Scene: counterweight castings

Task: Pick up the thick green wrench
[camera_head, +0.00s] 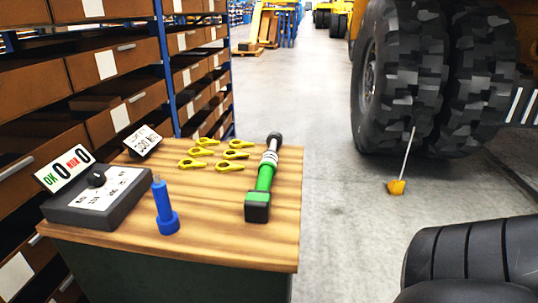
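The thick green wrench (263,179) lies on the right part of the wooden tabletop. It has a green body with a silver-white ring, a black block at its near end and a dark round head at its far end. It lies lengthwise, slightly tilted to the right going away, and nothing covers it. Neither of my grippers shows in the head view.
On the wooden table (240,239) are several yellow clips (229,167), a blue tool (164,207), a grey box (97,198) and display signs. Shelves (100,70) stand at left and back. A large wheel (400,80) and a black ribbed object (480,255) are at right.

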